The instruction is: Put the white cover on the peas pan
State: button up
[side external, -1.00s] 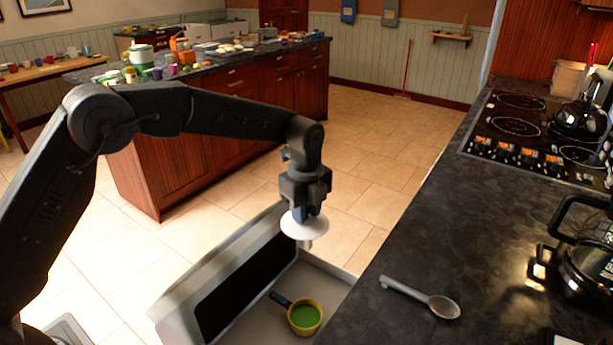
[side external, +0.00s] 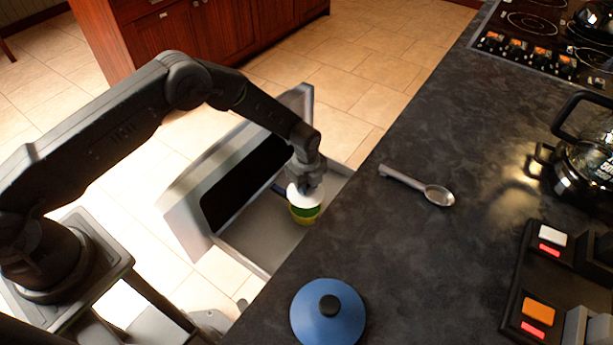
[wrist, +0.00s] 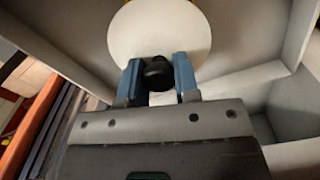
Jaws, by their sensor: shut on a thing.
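My gripper (side external: 306,177) is low over the open drawer (side external: 245,240). It is shut on the dark knob of the white cover (side external: 304,197); in the wrist view, the fingers (wrist: 157,78) sit either side of the knob, with the white cover (wrist: 150,32) beyond. The yellow peas pan (side external: 304,219) is in the drawer, with its green contents showing below the cover's near edge. The cover hides the pan's far part. A sliver of yellow shows at the wrist view's top edge. I cannot tell whether cover and pan touch.
The dark counter (side external: 400,260) runs along the drawer's right side. A spoon (side external: 425,190) and a blue lid (side external: 327,313) lie on it. A glass pot (side external: 590,165) stands at the right. The drawer's raised front panel (side external: 195,190) is left of the pan.

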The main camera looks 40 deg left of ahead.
jog(key=shift+f, duration=2.4)
jog(key=shift+f, duration=0.35)
dwell(0.3)
jog(key=o, duration=1)
jog(key=shift+c, duration=0.2)
jog(key=shift+o, duration=0.5)
jog(key=o, duration=0.4)
jog(key=shift+r, duration=3.5)
